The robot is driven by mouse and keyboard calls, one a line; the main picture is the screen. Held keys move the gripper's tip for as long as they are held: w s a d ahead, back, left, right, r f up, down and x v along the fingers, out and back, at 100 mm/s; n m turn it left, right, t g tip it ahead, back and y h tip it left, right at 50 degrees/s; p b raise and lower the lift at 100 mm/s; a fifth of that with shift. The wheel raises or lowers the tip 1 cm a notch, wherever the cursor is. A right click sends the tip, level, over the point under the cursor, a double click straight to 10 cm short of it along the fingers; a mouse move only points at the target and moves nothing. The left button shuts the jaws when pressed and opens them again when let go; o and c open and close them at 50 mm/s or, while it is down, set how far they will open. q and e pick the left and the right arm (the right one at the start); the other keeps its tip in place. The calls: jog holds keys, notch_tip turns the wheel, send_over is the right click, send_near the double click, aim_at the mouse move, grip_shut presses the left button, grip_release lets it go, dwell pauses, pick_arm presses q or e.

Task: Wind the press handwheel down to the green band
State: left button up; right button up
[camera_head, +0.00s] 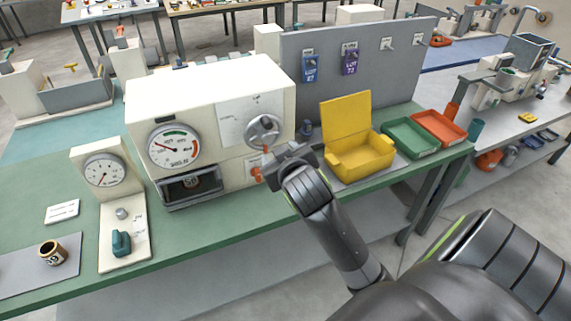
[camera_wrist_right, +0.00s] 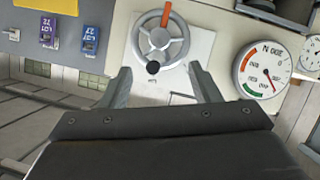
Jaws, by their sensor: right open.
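The press is a cream housing (camera_head: 205,88) on the green bench. Its grey handwheel (camera_head: 263,131) is on the right of its front face. In the right wrist view the handwheel (camera_wrist_right: 177,46) shows an orange spoke at the top and a black knob at the lower left. The press dial (camera_head: 174,147) has a green band at top and a red band at right; its needle points left, off the green. It also shows inverted in the wrist view (camera_wrist_right: 262,70). My right gripper (camera_head: 276,164) is open just before the wheel, its fingers (camera_wrist_right: 160,78) either side of the knob, apparently not touching. My left gripper is out of view.
A yellow open box (camera_head: 362,157) stands right of the wheel, near green (camera_head: 410,138) and orange trays (camera_head: 437,127). A smaller gauge (camera_head: 104,172) stands at left. A grey panel with blue and purple tags is behind. The front bench edge is clear.

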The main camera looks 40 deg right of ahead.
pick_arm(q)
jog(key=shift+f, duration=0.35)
pick_arm(e)
jog(key=v, duration=0.4)
jog(key=shift+s+a+r, duration=0.1)
jog(key=shift+s, duration=0.25)
pick_arm(q)
jog(key=shift+b, duration=0.3)
dwell(0.9)
